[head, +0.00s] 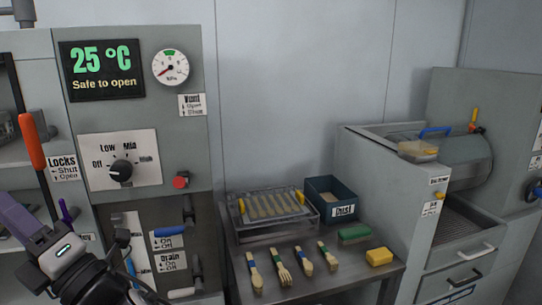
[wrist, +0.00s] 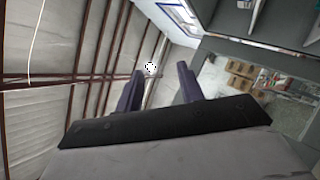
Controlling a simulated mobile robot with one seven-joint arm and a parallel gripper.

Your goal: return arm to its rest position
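My gripper (head: 38,208) is at the lower left of the head view, raised in front of the grey press cabinet. Its purple fingers point up and are apart. In the wrist view the two fingers (wrist: 160,82) stand clear of each other with nothing between them. The wrist camera looks up past them at the roof beams and the upper wall. Part of my arm shows at the bottom left of the head view and hides the lower left of the cabinet.
The press cabinet (head: 135,215) has an orange-handled lever (head: 32,142), a dial and a display reading 25 °C, "Safe to open". A table (head: 290,285) holds wooden utensils, a tray (head: 272,215) and a dark bin (head: 325,190). Another machine (head: 375,190) stands at right.

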